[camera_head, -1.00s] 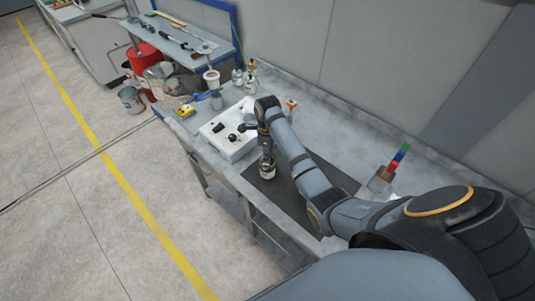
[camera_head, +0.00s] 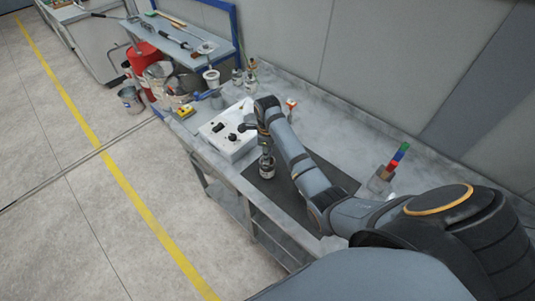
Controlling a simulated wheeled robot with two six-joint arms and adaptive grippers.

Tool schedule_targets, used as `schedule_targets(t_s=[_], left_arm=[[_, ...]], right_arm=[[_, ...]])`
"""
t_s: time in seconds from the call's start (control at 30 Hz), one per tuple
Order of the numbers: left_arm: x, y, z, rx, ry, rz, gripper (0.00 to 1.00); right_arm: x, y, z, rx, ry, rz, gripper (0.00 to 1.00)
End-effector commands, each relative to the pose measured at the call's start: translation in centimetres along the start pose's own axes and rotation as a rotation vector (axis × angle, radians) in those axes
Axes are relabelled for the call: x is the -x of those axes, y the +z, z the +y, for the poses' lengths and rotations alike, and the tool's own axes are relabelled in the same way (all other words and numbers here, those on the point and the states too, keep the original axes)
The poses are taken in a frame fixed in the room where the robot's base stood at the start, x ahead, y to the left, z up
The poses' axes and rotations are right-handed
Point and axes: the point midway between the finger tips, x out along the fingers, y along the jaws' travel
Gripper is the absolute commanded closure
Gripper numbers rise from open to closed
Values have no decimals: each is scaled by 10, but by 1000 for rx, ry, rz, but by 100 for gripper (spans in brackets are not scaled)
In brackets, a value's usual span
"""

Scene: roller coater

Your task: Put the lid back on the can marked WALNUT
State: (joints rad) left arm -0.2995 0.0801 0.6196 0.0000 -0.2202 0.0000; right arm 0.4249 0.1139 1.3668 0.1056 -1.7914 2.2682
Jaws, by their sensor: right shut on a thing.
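My right gripper (camera_head: 266,158) points down over the dark mat (camera_head: 290,196) on the bench. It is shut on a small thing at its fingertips. A small silvery can-like thing (camera_head: 267,172) shows right under the fingers, at the mat's left part. I cannot tell can from lid at this size, nor whether the two touch. No WALNUT marking is readable. My left gripper is not in view.
A white box with black knobs (camera_head: 222,138) stands just beyond my gripper. A holder with coloured strips (camera_head: 382,178) stands at the right. Small bottles (camera_head: 250,75) stand at the back. A raised shelf with tools (camera_head: 180,40) is beyond. The bench front right of the mat is clear.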

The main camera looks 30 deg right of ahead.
Motion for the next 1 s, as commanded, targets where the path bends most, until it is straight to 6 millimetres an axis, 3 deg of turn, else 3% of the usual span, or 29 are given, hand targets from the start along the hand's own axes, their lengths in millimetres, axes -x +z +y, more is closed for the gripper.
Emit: schedule_targets(t_s=[0.83, 0.87, 1.0], left_arm=[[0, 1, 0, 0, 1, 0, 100], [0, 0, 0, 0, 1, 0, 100], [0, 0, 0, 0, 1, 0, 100]], right_arm=[[-3, 0, 0, 0, 0, 0, 99], [-3, 0, 0, 0, 0, 0, 78], [-3, 0, 0, 0, 0, 0, 59]])
